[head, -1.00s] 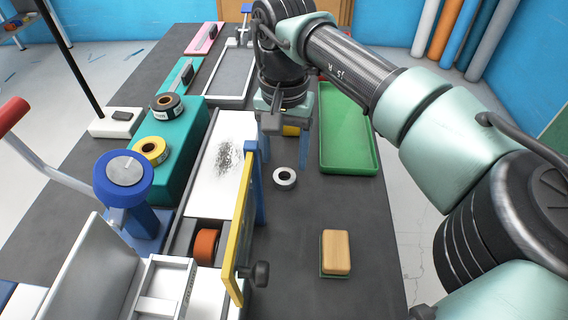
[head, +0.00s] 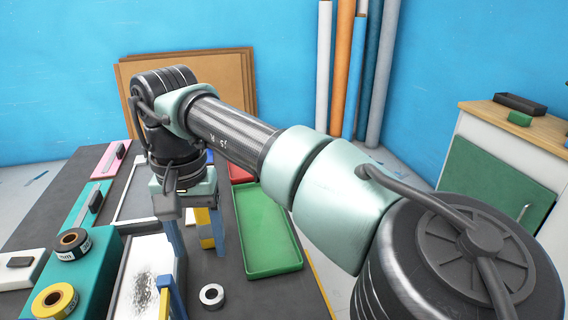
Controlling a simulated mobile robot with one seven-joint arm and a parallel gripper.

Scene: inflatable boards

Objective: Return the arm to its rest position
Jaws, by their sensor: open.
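My gripper (head: 198,248) hangs pointing down over the dark table, left of the green tray (head: 265,228). Its two blue-grey fingers are apart. A yellow thing (head: 205,230) shows between or behind them; I cannot tell which. My arm reaches from the lower right across the picture to the gripper. A white ring-shaped roll (head: 211,296) lies on the table below the gripper, apart from it.
At left, a teal block (head: 92,270) carries a black roll (head: 72,243) and a yellow roll (head: 54,301). A white cabinet (head: 500,170) stands at right.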

